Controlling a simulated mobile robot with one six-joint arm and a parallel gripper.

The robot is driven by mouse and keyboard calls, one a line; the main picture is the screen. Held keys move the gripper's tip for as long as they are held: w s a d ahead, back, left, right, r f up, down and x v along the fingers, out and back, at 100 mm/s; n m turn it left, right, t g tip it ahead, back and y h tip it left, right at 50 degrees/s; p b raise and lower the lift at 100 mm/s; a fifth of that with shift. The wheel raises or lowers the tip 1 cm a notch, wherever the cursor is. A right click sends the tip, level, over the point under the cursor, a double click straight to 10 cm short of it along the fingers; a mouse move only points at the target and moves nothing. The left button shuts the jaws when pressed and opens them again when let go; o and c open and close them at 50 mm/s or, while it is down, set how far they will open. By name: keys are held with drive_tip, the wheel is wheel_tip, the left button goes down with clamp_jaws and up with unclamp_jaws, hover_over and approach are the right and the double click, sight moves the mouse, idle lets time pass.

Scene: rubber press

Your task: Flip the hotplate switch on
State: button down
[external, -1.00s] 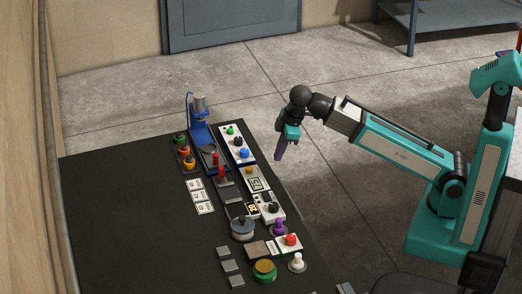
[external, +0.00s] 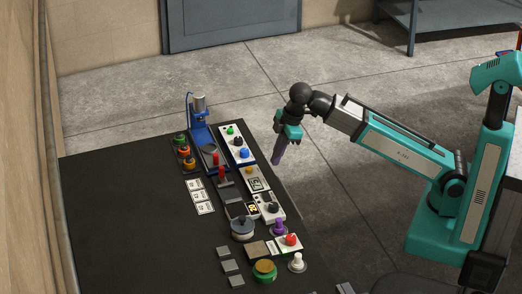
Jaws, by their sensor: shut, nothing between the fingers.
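My gripper (external: 277,160) points down with its fingers together and nothing between them. It is in the air near the right edge of the dark table, to the right of the controls. No control is clearly labelled as the hotplate switch at this size. A red-handled lever (external: 222,171) stands in the middle of the panel group, with another red piece just behind it. A white box with a black knob (external: 271,207) sits nearer the camera, beside a small lit display (external: 252,209). I cannot tell which control belongs to the hotplate or its setting.
A blue press (external: 200,125) stands at the table's far end. A white panel with coloured buttons (external: 237,146) is beside it. The left of the table (external: 120,220) is clear.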

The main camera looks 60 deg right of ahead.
drive_tip(key=p, duration=0.2)
hover_over(266, 196)
drive_tip(key=d, duration=0.1)
drive_tip(key=shift+s+d+f, duration=0.1)
drive_tip(key=shift+f, duration=2.1)
drive_tip(key=shift+s+f, duration=0.1)
drive_tip(key=shift+f, duration=2.05)
drive_tip(key=shift+w+d+f+p, duration=0.1)
drive_tip(key=shift+d+f+p, duration=0.1)
drive_tip(key=shift+f, duration=0.8)
drive_tip(key=shift+w+d+f+p, duration=0.1)
drive_tip(key=shift+f+p, duration=0.05)
drive_tip(key=shift+f, duration=0.8)
drive_tip(key=shift+w+f, duration=0.1)
drive_tip(key=shift+w+d+f+g, duration=0.1)
drive_tip(key=shift+f+g, duration=0.05)
drive_tip(key=shift+g, duration=0.15)
drive_tip(key=shift+s, duration=0.2)
drive_tip(key=shift+s+a+r+p, duration=0.2)
drive_tip(key=shift+s+a+p, duration=0.25)
drive_tip(key=shift+a, duration=0.2)
drive_tip(key=shift+r, duration=0.15)
